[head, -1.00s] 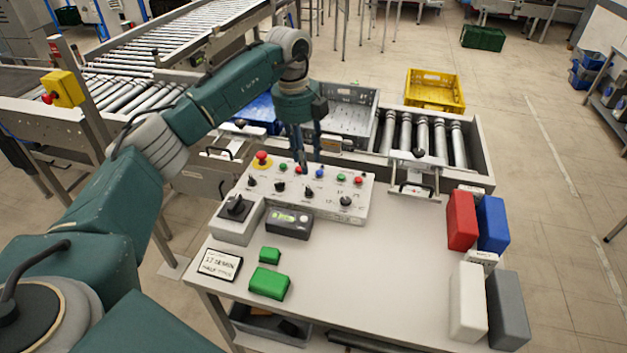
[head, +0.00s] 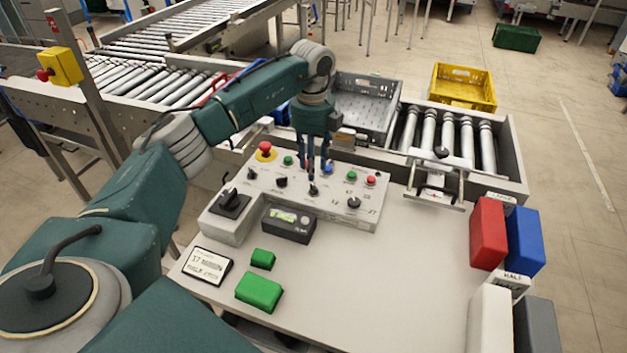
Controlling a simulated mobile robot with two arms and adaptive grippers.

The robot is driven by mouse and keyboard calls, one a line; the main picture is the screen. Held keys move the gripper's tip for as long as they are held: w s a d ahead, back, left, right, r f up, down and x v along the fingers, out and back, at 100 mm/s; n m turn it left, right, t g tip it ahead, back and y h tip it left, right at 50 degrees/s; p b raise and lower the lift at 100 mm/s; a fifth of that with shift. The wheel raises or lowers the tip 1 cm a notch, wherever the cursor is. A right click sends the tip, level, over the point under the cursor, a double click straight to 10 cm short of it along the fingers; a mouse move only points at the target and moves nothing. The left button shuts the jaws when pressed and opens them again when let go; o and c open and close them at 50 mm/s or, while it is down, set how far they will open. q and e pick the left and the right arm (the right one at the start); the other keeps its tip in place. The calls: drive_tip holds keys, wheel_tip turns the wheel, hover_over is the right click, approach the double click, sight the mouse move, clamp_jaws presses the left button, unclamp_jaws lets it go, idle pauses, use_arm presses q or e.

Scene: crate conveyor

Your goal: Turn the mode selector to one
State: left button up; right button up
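The control panel (head: 335,217) is a pale sloped box on the table, with a row of black rotary knobs and coloured buttons. Its labels are too small to read, so I cannot tell which knob is the mode selector. My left gripper (head: 313,170) points down over the middle of the panel, its two dark fingers a little apart with nothing visible between them. A black knob (head: 314,190) shows just below the fingertips; I cannot tell whether they touch it. Other knobs are at left (head: 250,174), left of centre (head: 281,182) and right (head: 354,203). My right gripper is not in view.
A red mushroom button (head: 265,147) stands at the panel's back left. A larger black switch sits on a grey box (head: 225,223) at left. A dark display unit (head: 289,226), green blocks (head: 259,291) and a sign (head: 207,266) are in front. The table's right half is mostly clear.

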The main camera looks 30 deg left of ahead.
sight(312, 186)
use_arm(q)
wheel_tip(312, 186, down, 7)
drive_tip(key=shift+r+p, duration=0.1)
drive_tip(key=shift+p, duration=0.8)
clamp_jaws()
